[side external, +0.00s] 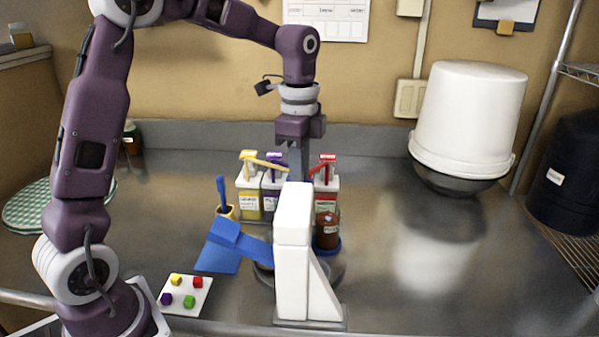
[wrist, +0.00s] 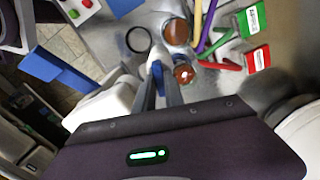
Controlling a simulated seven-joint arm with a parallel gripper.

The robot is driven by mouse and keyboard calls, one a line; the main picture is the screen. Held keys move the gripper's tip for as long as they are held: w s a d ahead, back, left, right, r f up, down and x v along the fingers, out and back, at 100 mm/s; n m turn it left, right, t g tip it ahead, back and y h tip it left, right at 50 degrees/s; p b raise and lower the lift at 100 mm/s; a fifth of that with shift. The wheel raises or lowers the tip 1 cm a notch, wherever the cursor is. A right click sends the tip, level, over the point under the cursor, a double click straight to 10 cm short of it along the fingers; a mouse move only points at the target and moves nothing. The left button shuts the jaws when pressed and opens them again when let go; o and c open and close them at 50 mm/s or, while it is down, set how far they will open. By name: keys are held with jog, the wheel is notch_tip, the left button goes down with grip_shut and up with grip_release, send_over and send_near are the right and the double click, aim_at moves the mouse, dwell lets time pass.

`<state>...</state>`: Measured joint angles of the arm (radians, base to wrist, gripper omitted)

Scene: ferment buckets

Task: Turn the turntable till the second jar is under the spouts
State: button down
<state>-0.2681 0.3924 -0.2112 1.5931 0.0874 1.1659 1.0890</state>
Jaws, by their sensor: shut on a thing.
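Yellow (side external: 268,164), purple (side external: 276,160) and red spouts (side external: 324,163) top the pump bottles behind. I cannot tell which jar lies under them.
The white post (side external: 294,255) stands in front of the turntable, with a blue piece (side external: 222,245) to its left. A white board (side external: 186,296) with coloured cubes lies at front left. A white bucket (side external: 468,115) stands at back right.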

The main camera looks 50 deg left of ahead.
jog(key=shift+r+m, duration=0.1)
jog(key=shift+m, duration=2.9)
jog(key=c, duration=1.4)
grip_release()
jog(key=shift+c, duration=0.2)
notch_tip(320, 180, up, 6)
jog(key=shift+r, duration=0.5)
